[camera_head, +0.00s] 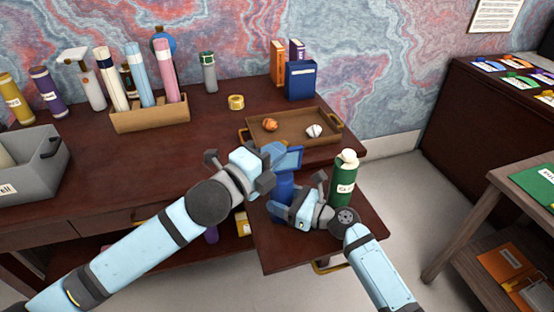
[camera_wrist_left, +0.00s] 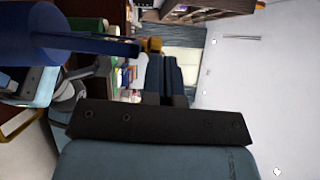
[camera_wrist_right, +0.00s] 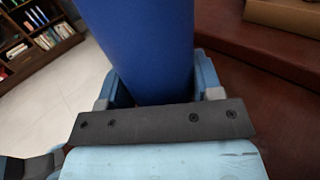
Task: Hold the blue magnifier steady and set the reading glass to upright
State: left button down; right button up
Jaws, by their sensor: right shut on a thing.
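The blue magnifier (camera_head: 281,188) stands on the front right leaf of the desk, a blue cylinder with a rectangular reading glass (camera_head: 290,159) on top. My right gripper (camera_head: 287,207) is shut on its body; the right wrist view shows the blue cylinder (camera_wrist_right: 140,45) between both fingers. My left gripper (camera_head: 268,172) is beside the glass, on its left. In the left wrist view its fingers (camera_wrist_left: 163,75) look close together with nothing seen between them. There the glass (camera_wrist_left: 100,45) shows edge-on, rising from the body (camera_wrist_left: 30,32) with a slight tilt. Any contact with it is unclear.
A green bottle (camera_head: 344,178) stands just right of the magnifier, close to my right gripper. Behind is a brown tray (camera_head: 292,136) with two small objects. A yellow tape roll (camera_head: 236,102) lies further left. The desk's middle left is clear.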

pick_arm(q)
jog(key=shift+w+a+r, duration=0.1)
jog(key=shift+w, duration=0.2)
dwell(0.4)
jog(key=s+d+v, duration=0.2)
jog(key=v, duration=1.1)
jog(key=shift+r, duration=0.2)
jog(key=shift+w+d, duration=0.1)
pick_arm(e)
jog(key=o, duration=1.2)
